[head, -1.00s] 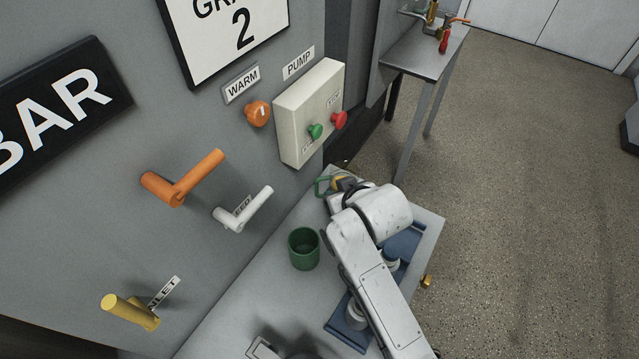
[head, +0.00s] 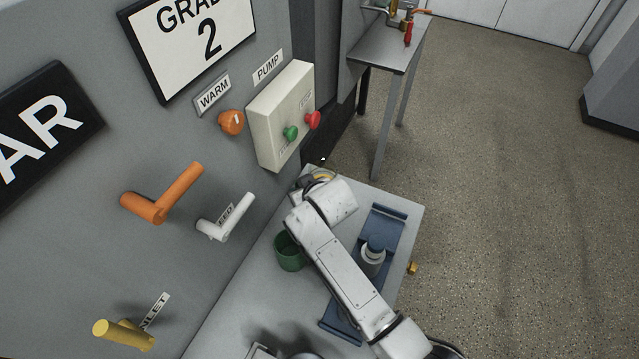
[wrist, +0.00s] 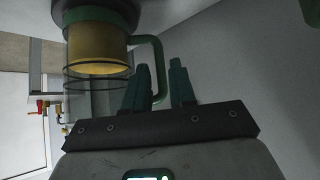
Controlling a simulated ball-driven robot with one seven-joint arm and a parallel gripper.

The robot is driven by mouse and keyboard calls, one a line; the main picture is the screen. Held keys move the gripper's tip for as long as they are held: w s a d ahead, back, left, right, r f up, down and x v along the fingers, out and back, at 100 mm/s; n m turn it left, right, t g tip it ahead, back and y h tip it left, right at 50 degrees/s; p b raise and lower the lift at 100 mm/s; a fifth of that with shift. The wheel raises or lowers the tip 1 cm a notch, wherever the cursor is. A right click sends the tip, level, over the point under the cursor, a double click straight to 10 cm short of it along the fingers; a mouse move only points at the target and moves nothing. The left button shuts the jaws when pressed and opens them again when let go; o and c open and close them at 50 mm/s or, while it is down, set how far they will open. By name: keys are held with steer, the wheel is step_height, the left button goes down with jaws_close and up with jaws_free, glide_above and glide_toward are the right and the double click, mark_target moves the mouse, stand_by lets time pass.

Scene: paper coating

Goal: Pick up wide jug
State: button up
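A clear jug with a green band, a green handle and yellow contents (wrist: 99,45), which I take as the wide jug, is at the upper left of the wrist view. In the head view only a small yellowish part of it (head: 322,175) shows at the table's far end, mostly hidden by my arm. My gripper (wrist: 160,75) is open, with its two dark green fingers apart. The jug's handle shows between the fingers; whether they touch it I cannot tell.
A green cup (head: 287,254) stands beside my arm, partly covered by it. A blue tray (head: 388,222) holding a grey container (head: 373,256) lies to the right. The wall with levers and a control box (head: 283,115) borders the table (head: 240,300) on the left.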

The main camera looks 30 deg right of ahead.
steer(key=shift+x, duration=1.05)
jaws_close()
steer(key=shift+r, duration=0.1)
